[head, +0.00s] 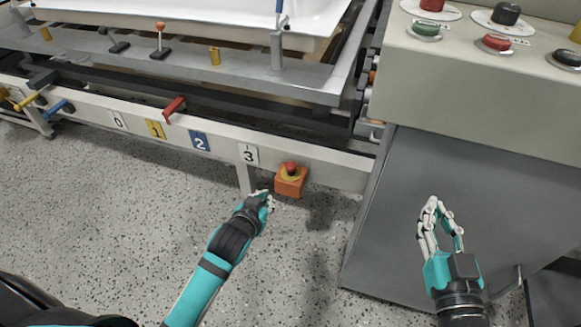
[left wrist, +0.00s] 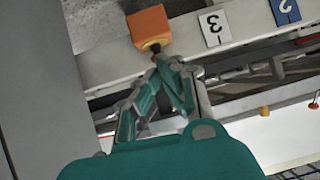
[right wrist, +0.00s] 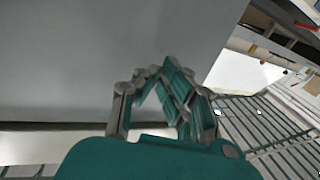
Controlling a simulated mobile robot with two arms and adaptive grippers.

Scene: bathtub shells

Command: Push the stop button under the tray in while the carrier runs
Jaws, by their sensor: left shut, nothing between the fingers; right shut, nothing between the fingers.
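The stop button (head: 290,169) is a red cap with a yellow ring on an orange box (head: 289,185). The box is fixed on the front of the white rail, right of the number 3 plate, below the white tray (head: 215,12). My left gripper (head: 268,200) is shut and empty, just left of and below the box in the head view. In the left wrist view the orange box (left wrist: 150,27) shows just beyond the fingertips (left wrist: 165,62); whether they touch the button I cannot tell. My right gripper (head: 440,207) is shut and empty before the grey cabinet.
Number plates 0 to 3 line the rail (head: 320,168), with a red lever (head: 174,107) above. A control panel (head: 470,75) with several coloured buttons tops the grey cabinet (head: 430,180) at right. Speckled floor lies open below the rail.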

